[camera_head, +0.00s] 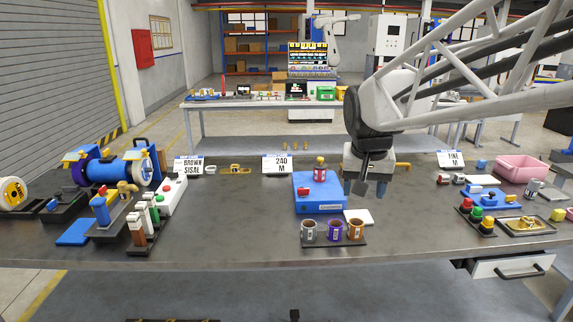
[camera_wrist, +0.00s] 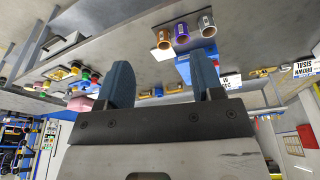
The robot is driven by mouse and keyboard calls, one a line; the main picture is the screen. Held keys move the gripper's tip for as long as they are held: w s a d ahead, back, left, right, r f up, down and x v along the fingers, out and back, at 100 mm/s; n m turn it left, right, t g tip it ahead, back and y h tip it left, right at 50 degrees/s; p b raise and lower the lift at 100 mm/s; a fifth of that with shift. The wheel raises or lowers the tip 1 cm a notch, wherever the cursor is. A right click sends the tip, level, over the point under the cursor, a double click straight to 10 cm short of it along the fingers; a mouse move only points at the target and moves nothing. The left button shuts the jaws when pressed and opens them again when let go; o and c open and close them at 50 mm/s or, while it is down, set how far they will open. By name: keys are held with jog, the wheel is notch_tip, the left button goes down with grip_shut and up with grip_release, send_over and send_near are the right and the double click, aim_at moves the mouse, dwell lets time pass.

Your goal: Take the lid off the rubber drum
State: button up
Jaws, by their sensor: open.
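Three small cup-shaped drums stand in a row on a dark tray (camera_head: 308,244): a grey one (camera_head: 308,232), a purple one (camera_head: 334,231) and an orange one (camera_head: 356,229). Their labels are too small to read, so I cannot tell which is the rubber drum or whether it has a lid on.
A blue box (camera_head: 318,203) with a red and yellow bottle (camera_head: 320,170) stands behind the drums, left of my gripper. A white pad (camera_head: 358,216) lies nearby. A pink bin (camera_head: 522,168) and button blocks (camera_head: 475,217) are right; a blue winder (camera_head: 110,170) is left. The front middle is clear.

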jog(key=w+r+m, duration=0.1)
jog(key=w+r, duration=0.1)
jog(key=w, duration=1.1)
jog(key=m+h, duration=0.2)
jog(key=m, duration=0.3)
send_over(320, 158)
jog(key=s+a, duration=0.1)
jog(key=s, duration=0.1)
notch_tip(320, 158, down, 14)
jog(key=shift+a, duration=0.2)
jog(key=shift+w, duration=0.1)
jog(key=shift+x, duration=1.2)
jog(key=shift+f, duration=0.15)
jog(key=shift+x, duration=2.5)
